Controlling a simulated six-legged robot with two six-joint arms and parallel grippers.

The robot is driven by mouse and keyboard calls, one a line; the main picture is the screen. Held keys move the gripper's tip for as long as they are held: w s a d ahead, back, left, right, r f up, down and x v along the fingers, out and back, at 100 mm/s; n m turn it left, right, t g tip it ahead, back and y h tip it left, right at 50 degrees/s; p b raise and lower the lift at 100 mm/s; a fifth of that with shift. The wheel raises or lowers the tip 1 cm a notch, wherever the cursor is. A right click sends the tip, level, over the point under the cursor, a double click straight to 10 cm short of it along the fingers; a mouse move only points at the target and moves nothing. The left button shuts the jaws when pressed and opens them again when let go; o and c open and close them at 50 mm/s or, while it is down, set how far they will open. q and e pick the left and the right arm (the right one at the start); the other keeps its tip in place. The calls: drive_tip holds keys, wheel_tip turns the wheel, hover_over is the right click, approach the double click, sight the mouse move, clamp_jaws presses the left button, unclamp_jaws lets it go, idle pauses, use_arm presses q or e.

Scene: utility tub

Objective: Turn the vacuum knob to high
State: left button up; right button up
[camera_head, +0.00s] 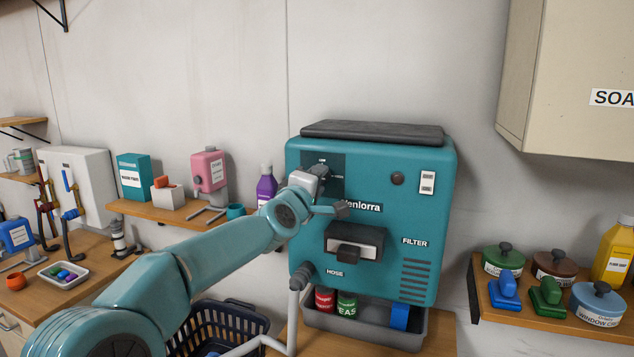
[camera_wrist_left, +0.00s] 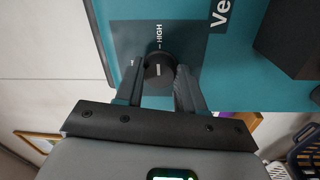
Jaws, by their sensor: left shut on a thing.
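The teal vacuum (camera_head: 385,265) stands on a wooden table against the wall. Its dark dial panel (camera_head: 335,162) is at the upper left of its front, partly covered by my left gripper (camera_head: 332,190). In the left wrist view the round black vacuum knob (camera_wrist_left: 159,73) sits between the fingers of my left gripper (camera_wrist_left: 159,84), which is shut on it. A short pale mark shows on the knob's face. The word HIGH (camera_wrist_left: 159,34) is printed on the panel beside the knob. The knob is hidden in the head view. My right gripper is not in view.
A hose (camera_head: 294,315) runs from the lower left of the vacuum. A grey tray (camera_head: 375,335) with cans sits under it, and a dark basket (camera_head: 222,325) stands to the left. A cabinet (camera_head: 560,75) hangs at upper right. A shelf (camera_head: 545,315) with pots is at right.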

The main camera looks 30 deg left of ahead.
use_arm(q)
drive_tip(key=shift+a+r, duration=0.1)
drive_tip(key=shift+r, duration=0.15)
idle(0.3)
drive_tip(key=o, duration=1)
drive_tip(key=shift+w+f, duration=0.1)
drive_tip(key=shift+f, duration=0.05)
drive_tip(key=shift+o, duration=0.2)
drive_tip(key=b+v, duration=0.2)
drive_tip(key=v, duration=1.4)
drive_tip(key=shift+s+b, duration=0.25)
drive_tip(key=shift+b, duration=0.15)
drive_tip(key=shift+w+f, duration=0.1)
